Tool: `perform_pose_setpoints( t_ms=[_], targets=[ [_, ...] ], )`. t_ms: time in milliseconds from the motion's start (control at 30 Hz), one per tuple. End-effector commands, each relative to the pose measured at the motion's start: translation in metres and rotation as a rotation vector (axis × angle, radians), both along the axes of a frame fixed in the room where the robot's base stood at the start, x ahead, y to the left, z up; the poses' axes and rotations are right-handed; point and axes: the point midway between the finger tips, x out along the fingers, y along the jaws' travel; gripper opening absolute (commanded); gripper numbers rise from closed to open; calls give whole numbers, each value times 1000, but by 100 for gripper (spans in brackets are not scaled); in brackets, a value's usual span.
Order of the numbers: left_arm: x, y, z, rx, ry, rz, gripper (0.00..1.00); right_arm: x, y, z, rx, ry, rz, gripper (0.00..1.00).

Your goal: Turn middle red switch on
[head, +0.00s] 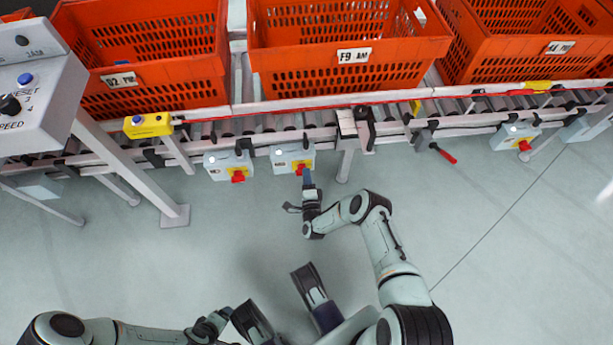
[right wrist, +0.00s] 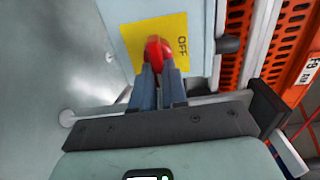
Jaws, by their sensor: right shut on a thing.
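The middle red switch (head: 299,168) is on a grey box with a yellow plate, mounted under the conveyor rail. My right gripper (head: 307,178) reaches up to it. In the right wrist view, the fingers of my right gripper (right wrist: 157,72) are shut on the red switch knob (right wrist: 158,48), one finger on each side. The yellow plate (right wrist: 134,40) behind the knob shows the word OFF to its right. The fingers hide the lower part of the knob. The end of my left arm (head: 212,325) is low in the head view, away from the switches; its fingers are not clear.
Similar red switches are to the left (head: 238,175) and far right (head: 523,146). Orange totes (head: 350,62) stand on the roller conveyor above. A red-handled lever (head: 446,154) sticks out to the right. A grey control panel (head: 40,85) is at left. The floor below is clear.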

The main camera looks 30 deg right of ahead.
Motion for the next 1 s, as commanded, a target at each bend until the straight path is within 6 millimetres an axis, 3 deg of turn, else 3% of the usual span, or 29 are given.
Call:
perform_pose_setpoints(
  t_ms=[500,533,600,1000],
  targets=[
    [-2,0,-1,0,6,1,81,1,1,1,19,-10,4,0],
    [-2,0,-1,0,6,1,81,1,1,1,19,-10,4,19],
    [-2,0,-1,1,5,1,81,1,1,1,19,-10,3,38],
    [4,0,5,2,-15,0,81,-8,5,0,17,-6,1,38]
  ],
)
